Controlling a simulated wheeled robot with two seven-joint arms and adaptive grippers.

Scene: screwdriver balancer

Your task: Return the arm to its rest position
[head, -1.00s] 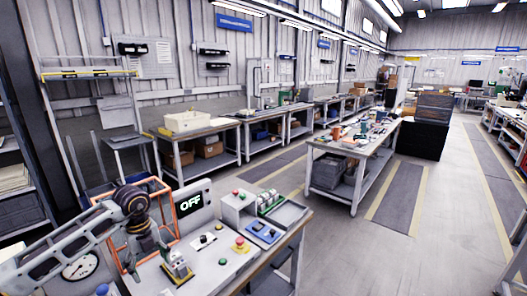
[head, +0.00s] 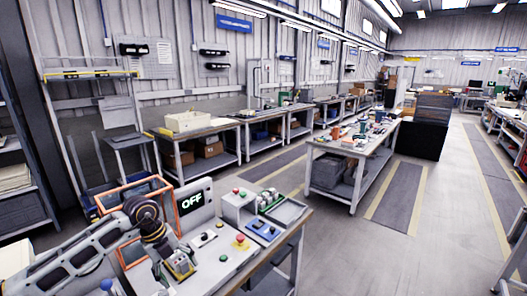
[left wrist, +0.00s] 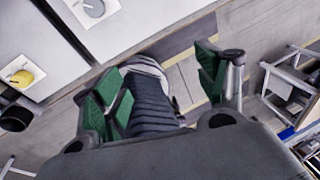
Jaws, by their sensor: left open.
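My left arm comes in at the lower left of the head view, with its dark wrist joint in front of an orange frame (head: 184,205). My left gripper (head: 180,271) is above the near part of the workstation in that picture. In the left wrist view my left gripper (left wrist: 160,88) has its green-padded fingers spread apart, with nothing held between them. A dark ribbed part and floor show beyond the fingers. My right gripper is not in view.
A yellow knob (left wrist: 21,78) shows at left in the wrist view. Open floor (head: 330,245) lies right of the workstation.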

